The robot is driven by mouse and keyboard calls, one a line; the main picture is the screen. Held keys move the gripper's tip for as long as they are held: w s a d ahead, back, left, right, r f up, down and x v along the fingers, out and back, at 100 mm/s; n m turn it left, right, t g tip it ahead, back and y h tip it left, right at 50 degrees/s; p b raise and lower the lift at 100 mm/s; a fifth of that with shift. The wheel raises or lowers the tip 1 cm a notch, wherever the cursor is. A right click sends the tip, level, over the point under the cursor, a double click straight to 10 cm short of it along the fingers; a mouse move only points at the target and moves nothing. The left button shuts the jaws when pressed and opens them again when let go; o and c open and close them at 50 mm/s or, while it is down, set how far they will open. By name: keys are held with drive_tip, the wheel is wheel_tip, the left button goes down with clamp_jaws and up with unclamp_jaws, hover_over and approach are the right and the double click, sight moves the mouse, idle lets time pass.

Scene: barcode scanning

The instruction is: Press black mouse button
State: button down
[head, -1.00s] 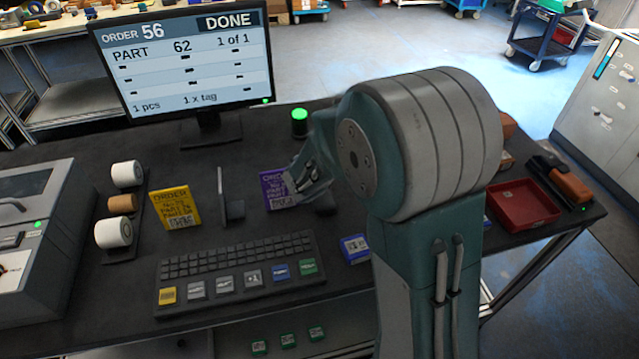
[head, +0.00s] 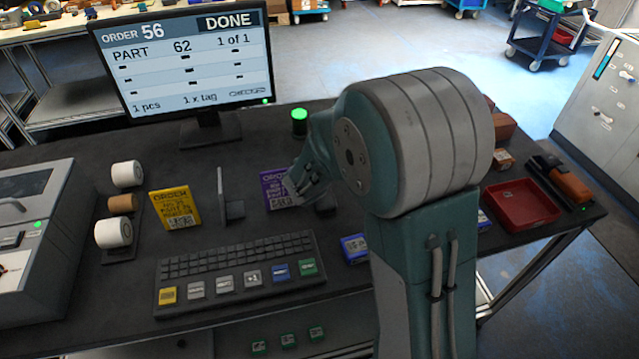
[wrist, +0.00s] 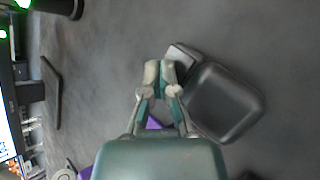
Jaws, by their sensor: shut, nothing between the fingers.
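The black mouse (wrist: 228,103) lies on the dark table in the wrist view, a rounded dark body with a smaller block (wrist: 182,57) at its upper left end. My gripper (wrist: 165,78) is shut and empty, its fingertips overlapping the edge of that smaller block in the picture. I cannot tell whether they touch it. In the head view my gripper (head: 297,192) is in front of the purple order card (head: 272,188), and a dark part of the mouse (head: 326,206) shows beside it. My arm hides most of the rest.
A monitor (head: 185,60) reading DONE stands at the back, near a green-lit beacon (head: 299,118). A keyboard (head: 238,262) with coloured keys lies in front. A yellow order card (head: 175,209), a blue box (head: 354,248) and a red tray (head: 522,202) are around.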

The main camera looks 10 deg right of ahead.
drive_tip(key=shift+r, duration=0.8)
drive_tip(key=shift+r, duration=2.5)
